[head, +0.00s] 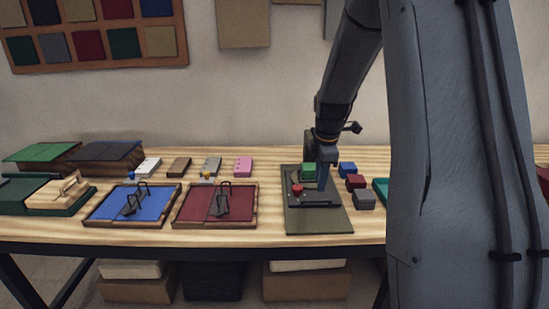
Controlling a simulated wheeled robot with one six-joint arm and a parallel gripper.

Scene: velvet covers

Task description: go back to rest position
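My arm comes down from the top right, and my gripper (322,183) points downward over a dark board (318,221) on the table. A green block (309,169) and a small red knob-like piece (297,189) are on the board, just left of my gripper. The fingers are small and dark here, and I cannot tell whether they are apart or touching anything. The arm is bent and reaches forward over the table.
Blue (347,170), dark red (355,182) and grey (364,200) blocks sit just right of the board. A blue tray (101,209) and a red tray (190,208), both with black handles, lie to the left. My arm hides the table's right side.

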